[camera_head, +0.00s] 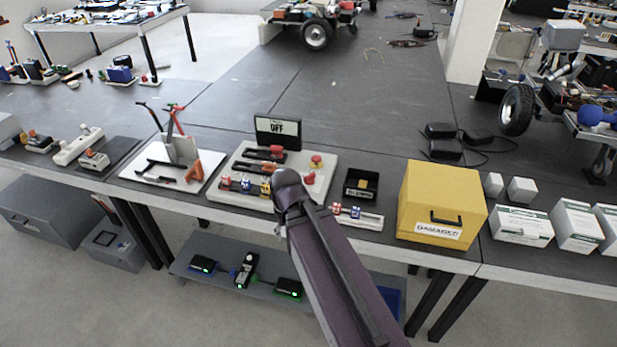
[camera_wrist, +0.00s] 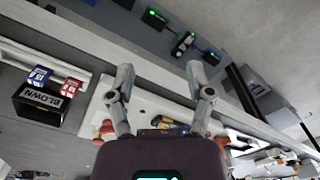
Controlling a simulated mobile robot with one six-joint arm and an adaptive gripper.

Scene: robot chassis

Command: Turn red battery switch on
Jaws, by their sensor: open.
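The white switch board (camera_head: 240,166) stands on the long dark table, with an upright sign (camera_head: 278,128) reading OFF at its back. It carries a red knob (camera_head: 310,179), a red button on a yellow base (camera_head: 316,161), and a red-topped part (camera_head: 277,150); I cannot tell for sure which is the battery switch. My arm covers the board's front right. In the wrist view my gripper (camera_wrist: 159,70) is open and empty, its fingers apart over the board's edge (camera_wrist: 150,103). Red parts (camera_wrist: 104,130) show beside the left finger, partly hidden by my wrist.
A black BLOWN tray (camera_wrist: 42,102) and a strip with red and blue fuses lie beside the board. The yellow DAMAGED box (camera_head: 440,205) stands further right. A white board with red-handled tools (camera_head: 175,165) is at left. A lower shelf (camera_head: 225,277) holds several chargers.

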